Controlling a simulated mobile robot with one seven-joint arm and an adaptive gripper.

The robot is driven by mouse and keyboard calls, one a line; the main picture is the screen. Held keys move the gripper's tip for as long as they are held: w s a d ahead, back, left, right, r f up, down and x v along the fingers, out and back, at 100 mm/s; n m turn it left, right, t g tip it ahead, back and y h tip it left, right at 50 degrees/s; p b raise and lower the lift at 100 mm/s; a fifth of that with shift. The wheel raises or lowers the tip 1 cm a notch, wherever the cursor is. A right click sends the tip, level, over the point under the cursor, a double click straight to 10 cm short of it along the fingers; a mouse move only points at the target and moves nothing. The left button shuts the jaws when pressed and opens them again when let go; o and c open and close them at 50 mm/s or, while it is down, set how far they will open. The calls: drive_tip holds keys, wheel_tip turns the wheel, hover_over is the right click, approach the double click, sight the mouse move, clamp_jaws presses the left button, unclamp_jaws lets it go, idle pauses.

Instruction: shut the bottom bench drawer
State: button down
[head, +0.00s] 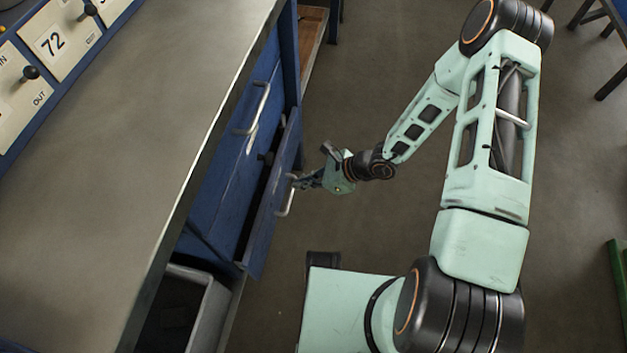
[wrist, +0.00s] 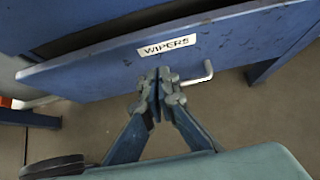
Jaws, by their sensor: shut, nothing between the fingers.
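The bottom bench drawer (head: 268,207) is blue and stands partly open, with a dark gap between its front and the bench. In the wrist view its front (wrist: 100,72) fills the upper part and bears a label reading "WIPERS" (wrist: 167,46). Its metal bar handle (head: 287,198) also shows in the wrist view (wrist: 197,77), partly hidden behind my fingers. My gripper (head: 300,182) is shut and empty, with its fingertips (wrist: 158,82) at the drawer front by the handle. I cannot tell whether they touch it.
A closed upper drawer with its own handle (head: 254,112) sits above. A grey bin (head: 212,305) stands under the bench.

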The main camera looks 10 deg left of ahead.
drive_tip(key=shift+w+a+f+b, duration=0.15)
drive_tip(key=shift+a+b, duration=0.1)
drive_tip(key=shift+a, duration=1)
drive_tip(key=shift+w+a+f+b, duration=0.1)
drive_tip(key=shift+a+f+b, duration=0.1)
drive_tip(key=shift+a, duration=1)
drive_tip(key=a+b, duration=0.1)
drive_tip(key=a, duration=0.3)
drive_tip(key=shift+w+a, duration=0.15)
drive_tip(key=shift+a, duration=0.05)
drive_tip(key=shift+a+r, duration=0.15)
drive_tip(key=shift+a, duration=0.2)
drive_tip(key=shift+a, duration=0.1)
drive_tip(key=d, duration=0.5)
drive_tip(key=shift+d+r+p, duration=0.15)
drive_tip(key=shift+r+p, duration=0.15)
drive_tip(key=shift+p, duration=0.1)
drive_tip(key=p, duration=0.3)
approach(270, 179)
drive_tip(key=d, duration=0.4)
drive_tip(key=shift+s+r, duration=0.25)
drive_tip(key=shift+r, duration=0.1)
